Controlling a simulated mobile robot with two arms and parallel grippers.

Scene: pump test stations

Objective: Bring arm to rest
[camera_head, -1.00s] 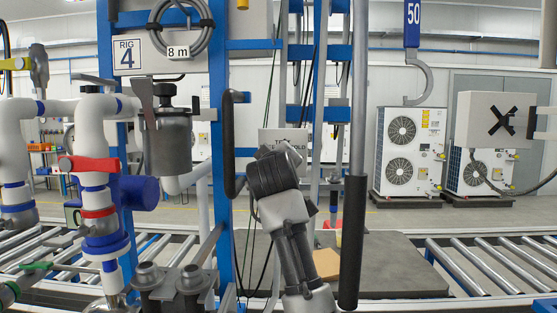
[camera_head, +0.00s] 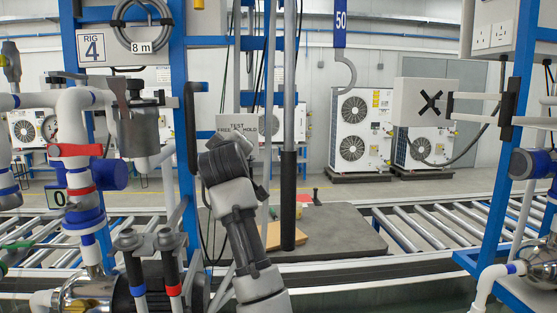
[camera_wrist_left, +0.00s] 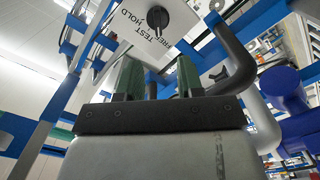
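My left arm (camera_head: 245,230) rises from the bottom middle of the head view, its dark wrist in front of a grey panel marked TEST, FREE and HOLD (camera_head: 233,123). The wrist hides most of the gripper there. In the left wrist view my left gripper (camera_wrist_left: 160,68) has two green fingers standing apart, with nothing visibly held between them. Beyond the fingertips is the same panel (camera_wrist_left: 125,30) with a round black knob (camera_wrist_left: 152,16). The knob looks clear of the fingers. My right gripper is in neither view.
Close on the left are white pipes (camera_head: 75,120) with red and blue bands. A blue post (camera_head: 180,60) and a black-sleeved pole (camera_head: 288,200) stand near the arm. Roller conveyors (camera_head: 440,230) run behind. Another blue-framed station (camera_head: 500,160) is at the right.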

